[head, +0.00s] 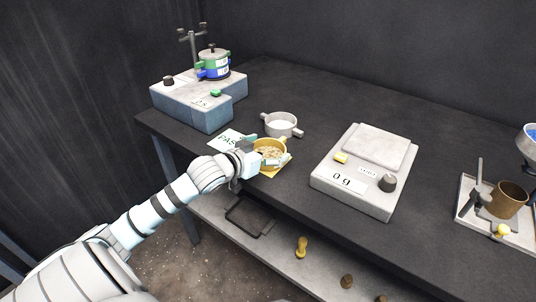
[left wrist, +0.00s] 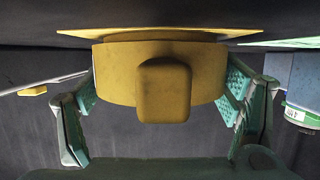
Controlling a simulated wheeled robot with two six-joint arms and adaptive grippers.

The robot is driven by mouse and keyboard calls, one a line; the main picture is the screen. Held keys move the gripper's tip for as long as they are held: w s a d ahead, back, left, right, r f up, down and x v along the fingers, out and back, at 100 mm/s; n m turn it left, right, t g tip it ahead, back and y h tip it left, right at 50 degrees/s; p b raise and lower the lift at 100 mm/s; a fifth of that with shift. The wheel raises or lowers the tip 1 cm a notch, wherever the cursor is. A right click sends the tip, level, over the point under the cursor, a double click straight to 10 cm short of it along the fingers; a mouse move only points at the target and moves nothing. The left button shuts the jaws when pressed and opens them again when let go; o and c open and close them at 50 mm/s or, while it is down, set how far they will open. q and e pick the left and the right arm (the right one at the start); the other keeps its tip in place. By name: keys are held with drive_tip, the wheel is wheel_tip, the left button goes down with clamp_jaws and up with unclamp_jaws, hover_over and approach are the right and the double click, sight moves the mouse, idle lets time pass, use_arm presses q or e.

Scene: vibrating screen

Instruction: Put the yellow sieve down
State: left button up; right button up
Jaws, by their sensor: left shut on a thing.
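The yellow sieve (head: 270,147) is a round pan with pale grainy material inside, near the table's front edge. It also shows in the left wrist view (left wrist: 115,72), with its handle stub facing the camera. My left gripper (head: 264,156) is shut on it, with green-padded fingers on both sides of its wall (left wrist: 163,95). A yellow mat (head: 273,174) labels the spot under the sieve and shows as a thin strip in the left wrist view (left wrist: 160,32). The sieve looks level and at or just above the mat; I cannot tell whether they touch. My right gripper is out of view.
A white-grey pan (head: 282,125) stands close behind the sieve. A "PASS" card (head: 228,139) lies to its left. A scale (head: 366,170) reading "0 g" stands to the right, the shaker machine (head: 198,100) at the back left. A tray (head: 519,232) is far right.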

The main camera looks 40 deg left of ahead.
use_arm(q)
drive_tip(key=shift+r, duration=0.1)
drive_tip(key=o, duration=1.3)
drive_tip(key=shift+s+a+r+p, duration=0.1)
drive_tip(key=shift+s+r+p, duration=0.1)
drive_tip(key=shift+s+p, duration=0.2)
drive_tip(key=p+v, duration=0.3)
drive_tip(key=v, duration=0.2)
drive_tip(key=shift+s+r, duration=0.2)
drive_tip(key=shift+r, duration=0.1)
drive_tip(key=p+v, duration=0.2)
drive_tip(key=p, duration=0.1)
drive_tip(key=p+v, duration=0.3)
drive_tip(key=shift+s+f+p, duration=0.1)
drive_tip(key=shift+s+p, duration=0.2)
drive_tip(key=shift+s, duration=0.05)
